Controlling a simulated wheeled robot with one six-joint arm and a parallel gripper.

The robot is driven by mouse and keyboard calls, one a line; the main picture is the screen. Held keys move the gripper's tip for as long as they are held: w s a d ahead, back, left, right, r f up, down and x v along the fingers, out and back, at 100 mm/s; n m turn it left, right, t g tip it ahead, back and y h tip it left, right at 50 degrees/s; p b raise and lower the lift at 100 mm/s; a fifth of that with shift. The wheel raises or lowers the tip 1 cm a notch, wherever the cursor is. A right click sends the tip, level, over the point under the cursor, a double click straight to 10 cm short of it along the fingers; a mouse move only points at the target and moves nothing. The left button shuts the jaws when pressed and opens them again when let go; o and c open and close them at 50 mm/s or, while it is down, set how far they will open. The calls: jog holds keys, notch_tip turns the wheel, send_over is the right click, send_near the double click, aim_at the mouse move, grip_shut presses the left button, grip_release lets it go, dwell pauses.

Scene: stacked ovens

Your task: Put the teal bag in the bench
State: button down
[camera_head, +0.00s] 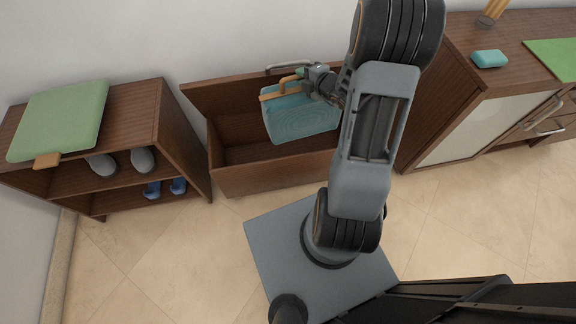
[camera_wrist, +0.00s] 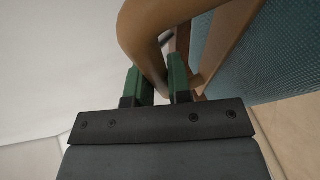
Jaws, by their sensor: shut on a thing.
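The teal bag (camera_head: 300,115) has an orange-brown handle and trim, and hangs from my gripper (camera_head: 307,76) over the bench's open box in the head view. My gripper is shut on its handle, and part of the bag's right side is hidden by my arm. In the wrist view, the brown handle (camera_wrist: 150,40) passes between the green fingertips of my gripper (camera_wrist: 160,85), with the teal side of the bag (camera_wrist: 270,50) at the right. The wooden bench (camera_head: 270,178) is open, its lid raised at the back, with a grey handle on the lid's edge.
A shoe shelf (camera_head: 178,140) with a green cushion (camera_head: 62,118) on top and shoes inside stands at the left. A wooden cabinet (camera_head: 455,60) with a teal item (camera_head: 490,58) and a green mat (camera_head: 556,58) stands at the right.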

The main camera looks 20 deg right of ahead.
jog(key=w+d+f+b, duration=0.1)
jog(key=d+f+b, duration=0.1)
jog(key=f+b, duration=0.4)
jog(key=w+d+f+m+b, duration=0.1)
jog(key=f+b, duration=0.4)
jog(key=f, duration=1.2)
jog(key=w+d+f+h+b, duration=0.1)
jog(key=d+f+b, duration=0.3)
jog(key=f, duration=0.7)
jog(key=shift+w+f+b, duration=0.4)
jog(key=shift+w+b, duration=0.2)
jog(key=shift+b, duration=0.75)
jog(key=shift+f, duration=0.1)
